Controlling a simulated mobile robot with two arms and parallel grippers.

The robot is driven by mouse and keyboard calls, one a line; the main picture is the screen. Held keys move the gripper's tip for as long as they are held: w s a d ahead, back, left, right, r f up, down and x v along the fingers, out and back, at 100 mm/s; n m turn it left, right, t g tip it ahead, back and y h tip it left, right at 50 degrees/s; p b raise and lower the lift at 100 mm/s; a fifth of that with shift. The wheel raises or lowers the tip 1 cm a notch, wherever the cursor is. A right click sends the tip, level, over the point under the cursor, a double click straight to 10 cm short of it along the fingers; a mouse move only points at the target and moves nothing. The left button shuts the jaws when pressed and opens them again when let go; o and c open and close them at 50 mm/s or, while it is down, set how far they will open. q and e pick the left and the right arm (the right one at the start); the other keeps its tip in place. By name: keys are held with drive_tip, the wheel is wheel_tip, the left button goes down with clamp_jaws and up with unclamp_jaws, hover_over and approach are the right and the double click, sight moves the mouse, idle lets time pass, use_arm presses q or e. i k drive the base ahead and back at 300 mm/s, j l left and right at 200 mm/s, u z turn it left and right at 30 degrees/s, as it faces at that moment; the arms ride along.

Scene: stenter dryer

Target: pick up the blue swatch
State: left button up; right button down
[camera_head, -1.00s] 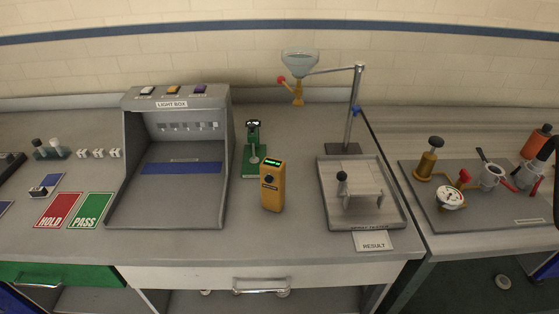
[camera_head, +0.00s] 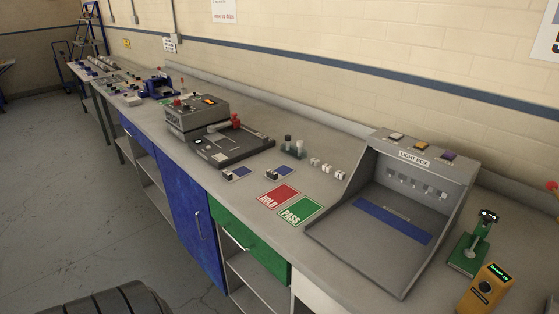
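Two small dark blue flat pieces lie on the grey bench left of the light box, the left blue piece (camera_head: 241,171) and the right blue piece (camera_head: 285,168). Each has a small dark and white object at its near left edge. A longer blue strip (camera_head: 395,221) lies flat inside the light box (camera_head: 372,258). I cannot tell which of these blue pieces is the swatch. Neither of my grippers is in view.
A red HOLD card (camera_head: 278,197) and a green PASS card (camera_head: 301,211) lie in front of the blue pieces. A grey machine (camera_head: 194,114) stands to their left. A yellow handheld device (camera_head: 486,288) and green stand (camera_head: 468,254) are at right. Floor is open at left.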

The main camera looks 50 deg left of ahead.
sight(236, 174)
drive_tip(key=u, duration=1.8)
